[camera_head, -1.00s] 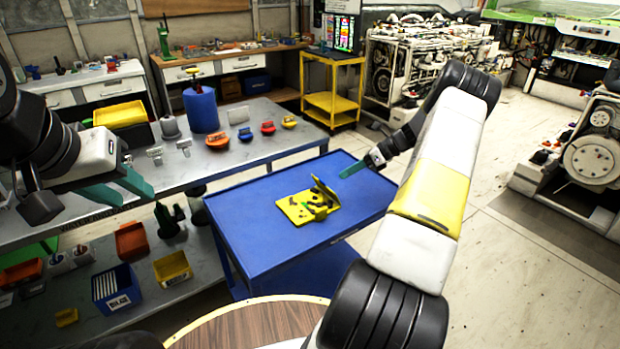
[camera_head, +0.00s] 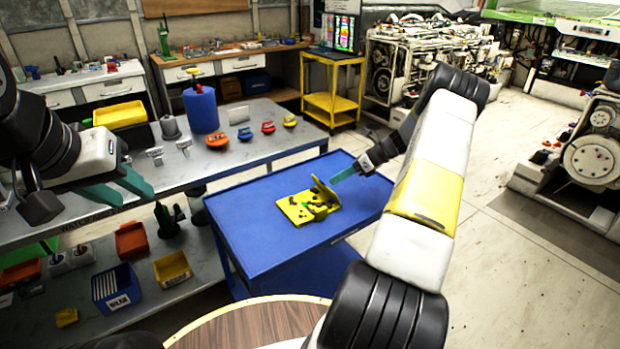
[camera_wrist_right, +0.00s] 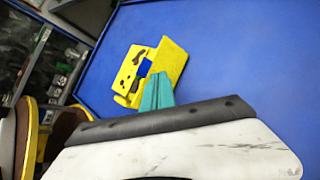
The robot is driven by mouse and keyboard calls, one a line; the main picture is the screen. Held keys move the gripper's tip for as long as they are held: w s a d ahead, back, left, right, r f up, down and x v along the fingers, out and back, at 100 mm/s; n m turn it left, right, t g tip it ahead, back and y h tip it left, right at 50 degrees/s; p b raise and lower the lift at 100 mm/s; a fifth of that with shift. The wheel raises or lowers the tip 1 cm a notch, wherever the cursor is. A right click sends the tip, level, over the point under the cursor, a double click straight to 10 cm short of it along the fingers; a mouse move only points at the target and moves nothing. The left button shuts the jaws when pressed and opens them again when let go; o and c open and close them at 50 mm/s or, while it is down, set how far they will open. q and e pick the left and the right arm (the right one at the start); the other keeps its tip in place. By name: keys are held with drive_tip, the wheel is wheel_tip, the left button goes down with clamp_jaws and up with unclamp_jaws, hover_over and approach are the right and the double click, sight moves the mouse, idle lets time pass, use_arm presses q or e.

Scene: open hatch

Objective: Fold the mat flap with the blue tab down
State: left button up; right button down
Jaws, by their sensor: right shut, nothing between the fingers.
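The yellow mat (camera_head: 292,211) lies on the blue cart top. Its flap (camera_head: 326,191) stands up, tilted, along the mat's right side; it also shows in the right wrist view (camera_wrist_right: 172,62). In that view a blue tab (camera_wrist_right: 145,68) shows beside the flap. My right gripper (camera_head: 338,177) is shut and empty, its teal fingertips close to the flap's right side in the head view. In the right wrist view the fingers (camera_wrist_right: 155,88) overlap the mat's near edge; I cannot tell whether they touch it. My left gripper (camera_head: 128,192) is open and empty, away from the mat.
The blue cart top (camera_head: 250,237) is bare around the mat. A grey bench (camera_head: 250,147) behind and to the left holds a blue cylinder (camera_head: 201,108) and several small coloured parts. Bins, including a blue one (camera_head: 118,288), stand on its lower shelf.

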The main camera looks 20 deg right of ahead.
sight(328, 190)
drive_tip(key=shift+s+a+f, duration=0.2)
drive_tip(key=shift+a+f, duration=0.5)
drive_tip(key=shift+s+a+f, duration=0.25)
drive_tip(key=shift+a+f, duration=0.45)
drive_tip(key=shift+s+a+f, duration=0.2)
drive_tip(key=shift+a+f, duration=0.5)
drive_tip(key=shift+d, duration=0.1)
drive_tip(key=d+r, duration=0.1)
drive_tip(key=r, duration=0.1)
drive_tip(key=w+d+r, duration=0.1)
drive_tip(key=d, duration=0.1)
drive_tip(key=d+r, duration=0.2)
drive_tip(key=shift+w+d+r, duration=0.25)
drive_tip(key=shift+w+r, duration=0.1)
drive_tip(key=shift+w, duration=0.05)
